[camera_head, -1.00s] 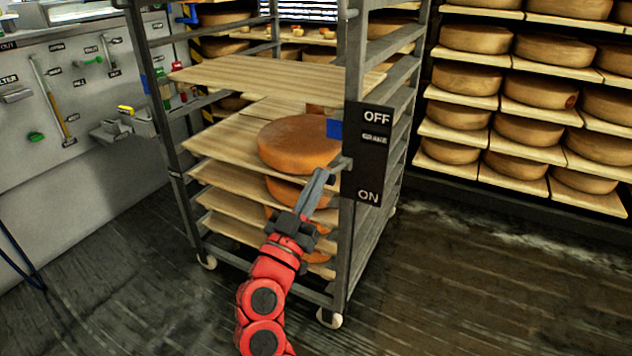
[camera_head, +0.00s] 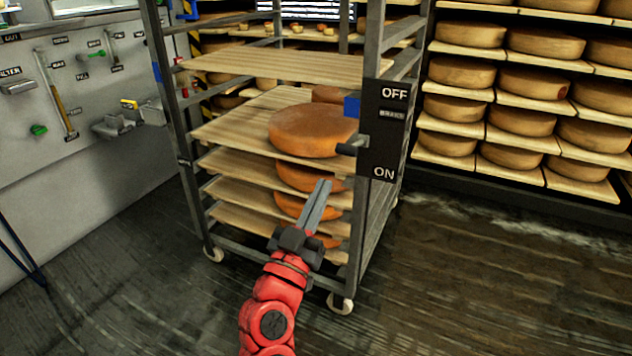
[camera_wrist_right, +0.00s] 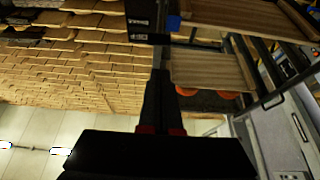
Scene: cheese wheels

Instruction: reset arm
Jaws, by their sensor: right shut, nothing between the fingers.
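My right gripper (camera_head: 319,204) is at the end of the red arm in the head view, in front of the rack's lower shelves. Its fingers are shut together with nothing between them, and they also show in the right wrist view (camera_wrist_right: 159,85). The black brake panel (camera_head: 386,130) on the rack post reads OFF at the top and ON at the bottom. A dark handle (camera_head: 351,147) sticks out beside the panel, and the fingertips are below and left of it, apart from it. My left gripper is not in view.
The wheeled rack (camera_head: 372,60) holds wooden boards (camera_head: 290,65) and several orange cheese wheels (camera_head: 312,130). Shelves of cheese wheels (camera_head: 545,44) stand at the right. A grey tool wall (camera_head: 90,150) is at the left. The floor (camera_head: 480,270) in front is clear.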

